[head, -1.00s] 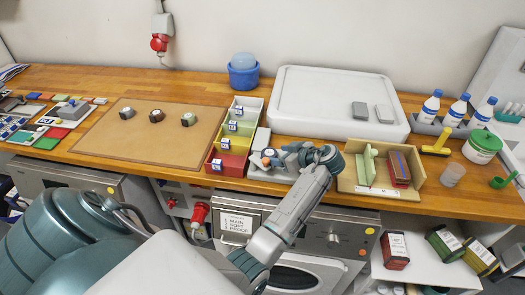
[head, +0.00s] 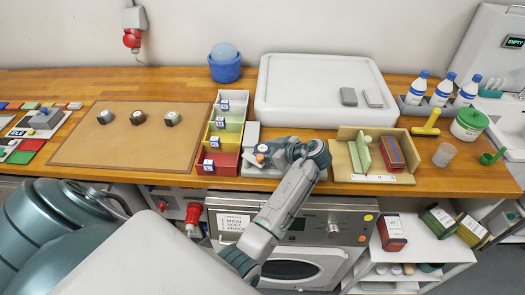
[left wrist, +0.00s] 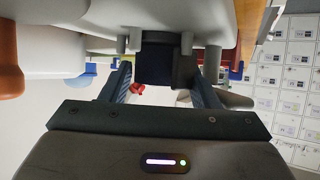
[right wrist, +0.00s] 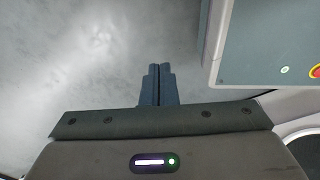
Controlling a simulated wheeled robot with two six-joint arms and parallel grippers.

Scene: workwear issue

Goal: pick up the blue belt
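Three small rolled items lie in a row on the brown mat: a left one (head: 105,117), a middle one (head: 137,118) and a right one (head: 172,118). They look dark with pale faces; I cannot tell which, if any, is the blue belt. My left gripper (head: 278,156) is over the counter's front edge, right of the coloured bins and well apart from the rolls. In the left wrist view its fingers (left wrist: 162,85) stand apart; a dark block shows beyond them. My right gripper (right wrist: 157,72) is shut and empty over grey floor, out of the head view.
Coloured bins (head: 219,160) stand right of the mat (head: 75,150). A grey device (head: 253,168) sits beside my left gripper. A wooden tray (head: 345,165), a large white lid-like board (head: 290,85), bottles (head: 443,90) and a blue tub (head: 225,72) also stand on the counter.

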